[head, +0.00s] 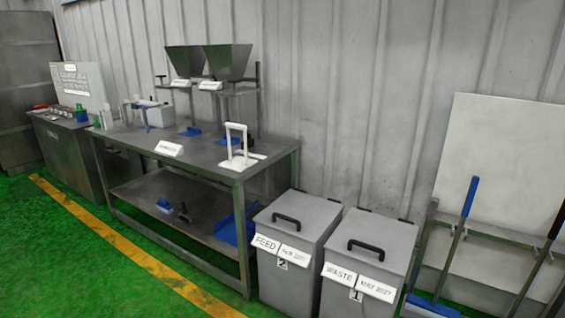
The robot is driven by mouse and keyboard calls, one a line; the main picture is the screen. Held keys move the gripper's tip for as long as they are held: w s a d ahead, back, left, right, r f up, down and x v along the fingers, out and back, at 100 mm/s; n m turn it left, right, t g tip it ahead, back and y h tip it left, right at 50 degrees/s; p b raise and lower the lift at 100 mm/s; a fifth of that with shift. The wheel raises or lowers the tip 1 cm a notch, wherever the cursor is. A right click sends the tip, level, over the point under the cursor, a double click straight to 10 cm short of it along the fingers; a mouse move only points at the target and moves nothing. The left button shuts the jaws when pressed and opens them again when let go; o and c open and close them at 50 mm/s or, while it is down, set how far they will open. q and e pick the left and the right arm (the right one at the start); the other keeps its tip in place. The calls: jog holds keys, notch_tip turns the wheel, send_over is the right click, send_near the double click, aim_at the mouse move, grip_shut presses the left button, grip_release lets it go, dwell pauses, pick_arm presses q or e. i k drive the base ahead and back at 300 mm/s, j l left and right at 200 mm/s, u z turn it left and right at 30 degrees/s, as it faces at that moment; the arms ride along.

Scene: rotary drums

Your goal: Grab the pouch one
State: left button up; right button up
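I cannot make out a pouch for certain in the head view. Several small items, too small to identify, lie on the dark cabinet (68,160) at the far left. A grey metal workbench (200,146) stands along the wall and carries two dark hoppers (228,62) on stands, a white upright stand (238,146) and blue scoop-like pieces (190,131). On its lower shelf (165,196) lie more blue pieces and a small dark object. Neither of my grippers shows in this view.
Two lidded grey bins, one labelled FEED (292,250) and one labelled WASTE (366,262), stand right of the workbench. Long-handled tools with blue parts (470,196) lean by a rack on the right. The green floor (75,262) with a yellow line (125,246) is clear at left.

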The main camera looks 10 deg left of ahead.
aim_at(105, 118)
jog(key=i+j+u, duration=0.2)
jog(key=i+u, duration=0.55)
jog(key=i, duration=0.15)
jog(key=i+j+z, duration=0.25)
jog(key=i+j, duration=0.2)
jog(key=j, duration=0.3)
jog(key=i+j+z, duration=0.15)
jog(key=j, duration=0.25)
jog(key=i+j+z, duration=0.1)
jog(key=i+j, duration=0.2)
jog(key=j, duration=0.5)
jog(key=i+j, duration=0.1)
jog(key=j, duration=0.45)
